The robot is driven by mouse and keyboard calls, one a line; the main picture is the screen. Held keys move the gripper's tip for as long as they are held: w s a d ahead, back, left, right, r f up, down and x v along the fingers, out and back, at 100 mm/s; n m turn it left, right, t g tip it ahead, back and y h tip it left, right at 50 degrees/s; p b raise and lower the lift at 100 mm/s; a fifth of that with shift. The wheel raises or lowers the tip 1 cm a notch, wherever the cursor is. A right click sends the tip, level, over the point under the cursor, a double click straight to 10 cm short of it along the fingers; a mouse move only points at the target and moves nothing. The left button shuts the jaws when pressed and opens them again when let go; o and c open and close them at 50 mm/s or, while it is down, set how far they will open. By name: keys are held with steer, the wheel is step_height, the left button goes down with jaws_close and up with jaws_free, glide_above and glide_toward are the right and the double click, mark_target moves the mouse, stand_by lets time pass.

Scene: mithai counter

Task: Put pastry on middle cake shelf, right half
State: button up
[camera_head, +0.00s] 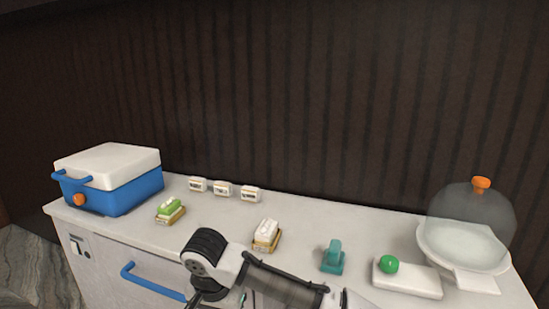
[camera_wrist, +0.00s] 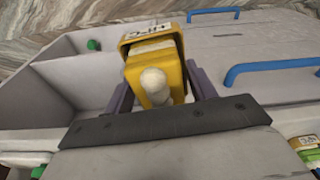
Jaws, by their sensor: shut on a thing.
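In the wrist view my gripper (camera_wrist: 160,82) is shut on a yellow-and-white item (camera_wrist: 165,62). The item has a yellow body, a white printed label at its far end and a rounded white part facing the camera. I cannot tell for sure that it is the pastry. One dark finger is on each side of it. In the head view the gripper and the held item are not clearly visible; my arm crosses the bottom. No cake shelf can be made out for certain in either view.
The white counter (camera_head: 215,222) bears a blue cooler box (camera_head: 125,195), a green-topped item (camera_head: 169,211), a white-and-gold item (camera_head: 266,234), small label blocks (camera_head: 222,190), a teal object (camera_head: 332,258) and a glass dome (camera_head: 470,215). Below, the wrist view shows a light compartment (camera_wrist: 75,78) and a blue handle (camera_wrist: 270,68).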

steer(key=d+f+n, duration=0.1)
steer(key=d+f, duration=0.2)
steer(key=f, duration=0.9)
steer(key=d+f+n, duration=0.1)
steer(key=d+f, duration=0.3)
steer(key=f, duration=0.8)
steer(key=w+d+f, duration=0.1)
steer(key=d+f, duration=0.3)
steer(key=f, duration=0.8)
steer(key=shift+d+f+n, duration=0.15)
steer(key=shift+f+n, duration=0.1)
steer(key=shift+n, duration=0.15)
steer(key=shift+s, duration=0.1)
